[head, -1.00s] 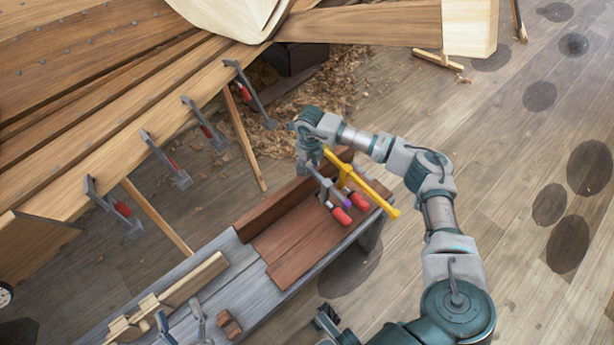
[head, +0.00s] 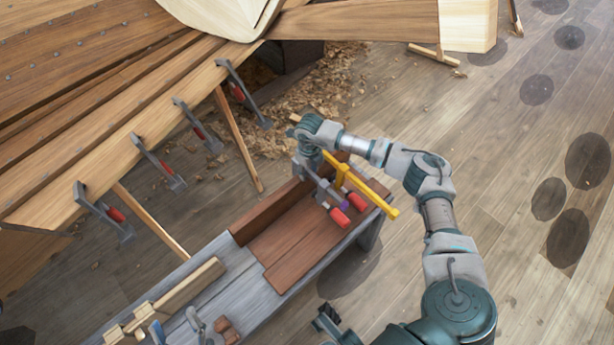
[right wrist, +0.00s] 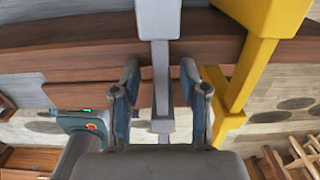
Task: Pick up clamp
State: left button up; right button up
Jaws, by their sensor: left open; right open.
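A grey bar clamp (head: 322,187) stands at the reddish planks on the bench, near a red handle and a purple part. A yellow clamp (head: 378,198) is close beside it on the right. My right gripper (head: 308,168) is over the grey clamp. In the right wrist view, my right gripper's open fingers (right wrist: 161,88) stand on either side of the grey clamp's bar (right wrist: 160,60), with gaps visible; the yellow clamp (right wrist: 252,70) is just right of the right finger. My left gripper (head: 176,326) seems to show only as two spread prongs at the bottom edge, open and empty.
The grey bench (head: 250,295) carries reddish planks (head: 300,240), a pale wooden piece (head: 192,285) and small brown blocks (head: 226,330). Several clamps with red handles hang along the hull's plank edge (head: 130,140). Shavings lie behind the bench. The floor at right is open.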

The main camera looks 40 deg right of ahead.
jog(key=shift+d+f, duration=0.15)
jog(key=shift+d, duration=0.15)
jog(key=shift+d+f, duration=0.1)
jog(key=shift+d, duration=0.05)
jog(key=c, duration=0.8)
jog(key=shift+w+a+r, duration=0.1)
jog(key=shift+a+r, duration=0.15)
jog(key=shift+a, duration=0.45)
grip_shut()
jog(key=shift+d, duration=0.15)
